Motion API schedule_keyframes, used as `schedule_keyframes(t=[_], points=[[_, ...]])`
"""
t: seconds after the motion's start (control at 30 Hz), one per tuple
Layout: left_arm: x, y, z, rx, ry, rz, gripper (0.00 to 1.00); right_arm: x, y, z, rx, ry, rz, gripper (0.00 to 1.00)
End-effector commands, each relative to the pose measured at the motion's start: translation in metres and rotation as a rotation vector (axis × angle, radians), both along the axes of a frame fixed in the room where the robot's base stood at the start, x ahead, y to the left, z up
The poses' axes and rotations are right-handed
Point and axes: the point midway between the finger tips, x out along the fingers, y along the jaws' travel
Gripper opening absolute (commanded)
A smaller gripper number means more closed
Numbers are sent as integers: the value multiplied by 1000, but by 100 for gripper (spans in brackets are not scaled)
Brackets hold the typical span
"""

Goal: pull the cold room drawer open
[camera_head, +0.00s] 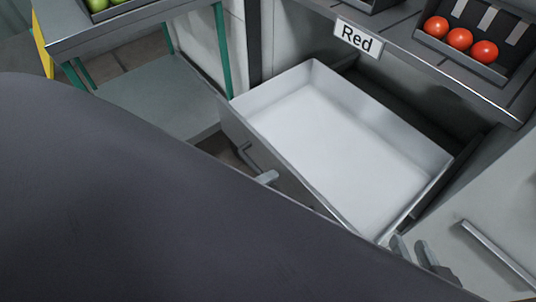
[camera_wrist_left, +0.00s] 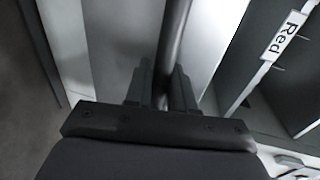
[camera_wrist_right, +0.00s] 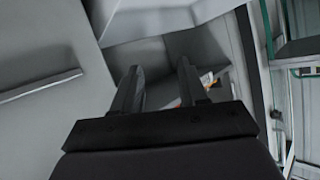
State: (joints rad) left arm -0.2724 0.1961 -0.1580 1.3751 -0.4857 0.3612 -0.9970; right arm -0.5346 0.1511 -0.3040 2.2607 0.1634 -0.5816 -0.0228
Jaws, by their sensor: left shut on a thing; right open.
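The cold room drawer (camera_head: 340,140) is pulled out of the bench and stands open, its white inside empty. My dark arm covers its front side in the head view. My left gripper shows only as a fingertip (camera_head: 266,178) by the drawer's near left side. In the left wrist view my left gripper (camera_wrist_left: 162,88) is shut on the drawer handle (camera_wrist_left: 174,40), a dark round bar running between its fingers. My right gripper (camera_head: 414,251) is open and empty by the drawer's near right corner. Its parted fingers show in the right wrist view (camera_wrist_right: 158,88).
A "Red" sign (camera_head: 358,38) hangs on the bench edge above the drawer. Red tomatoes (camera_head: 459,39) sit in a tray on the bench at right. A grey panel with a bar handle (camera_head: 497,254) stands at right. A green-legged table (camera_head: 130,28) stands at left.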

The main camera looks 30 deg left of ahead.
Motion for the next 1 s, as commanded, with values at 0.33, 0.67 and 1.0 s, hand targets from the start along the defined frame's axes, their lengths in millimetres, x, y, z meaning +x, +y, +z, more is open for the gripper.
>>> schedule_keyframes(t=[0.33,0.67,1.0], points=[[0,0,0,0,0,1,41,0,0,-1,-1,2,0,43],[-32,12,8,1,4,2,41,0,-6,9,-41,-9,-8,43],[-65,24,14,1,1,1,41,-4,-16,7,-93,-5,-24,43]])
